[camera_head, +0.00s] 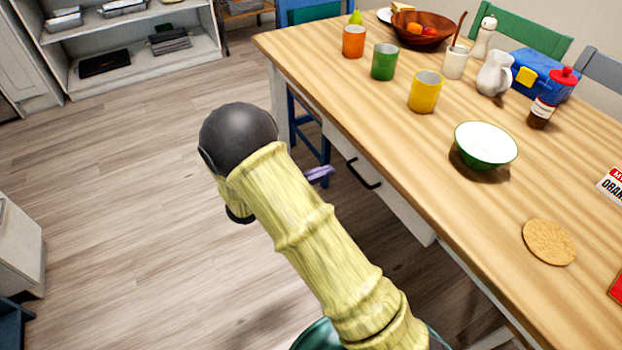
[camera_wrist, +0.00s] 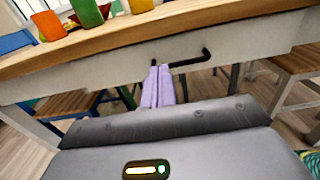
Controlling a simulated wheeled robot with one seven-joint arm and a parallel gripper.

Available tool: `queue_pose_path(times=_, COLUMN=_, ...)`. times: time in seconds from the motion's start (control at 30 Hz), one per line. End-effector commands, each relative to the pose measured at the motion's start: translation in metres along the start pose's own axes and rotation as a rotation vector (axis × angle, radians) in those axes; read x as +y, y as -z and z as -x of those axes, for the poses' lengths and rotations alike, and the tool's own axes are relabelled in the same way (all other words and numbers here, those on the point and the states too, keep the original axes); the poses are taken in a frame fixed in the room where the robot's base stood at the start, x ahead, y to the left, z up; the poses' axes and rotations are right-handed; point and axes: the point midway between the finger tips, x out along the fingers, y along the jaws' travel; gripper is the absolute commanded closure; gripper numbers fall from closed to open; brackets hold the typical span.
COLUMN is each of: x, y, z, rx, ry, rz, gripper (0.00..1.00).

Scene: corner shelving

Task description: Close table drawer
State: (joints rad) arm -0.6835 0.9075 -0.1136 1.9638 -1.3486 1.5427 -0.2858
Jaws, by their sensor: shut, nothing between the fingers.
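The table drawer (camera_head: 393,206) is a white front under the wooden table top, with a black bar handle (camera_head: 363,173). In the wrist view the drawer front (camera_wrist: 235,55) looks about level with the table's edge, and its black handle (camera_wrist: 190,61) is just ahead of my fingers. My gripper (camera_wrist: 160,70) is shut and empty, its purple fingers together near the handle's left end. I cannot tell whether they touch it. In the head view my gripper (camera_head: 320,175) shows only as a purple tip beside the drawer; my arm hides the rest.
The wooden table (camera_head: 400,150) carries cups, a green-rimmed bowl (camera_head: 486,145), a jug (camera_head: 494,73) and a cork mat (camera_head: 549,242). Chairs stand around it, including a blue one (camera_head: 310,130). The floor (camera_head: 120,200) to the left is clear.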

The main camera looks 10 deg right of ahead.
Motion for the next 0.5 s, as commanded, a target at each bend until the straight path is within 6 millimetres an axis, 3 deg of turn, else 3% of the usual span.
queue_pose_path(times=0.3, x=-0.001, y=0.003, z=-0.058, rx=0.001, ry=0.004, rz=-0.001, gripper=1.00)
queue_pose_path(times=0.5, x=0.000, y=0.001, z=-0.081, rx=0.000, ry=0.001, rz=-0.001, gripper=1.00)
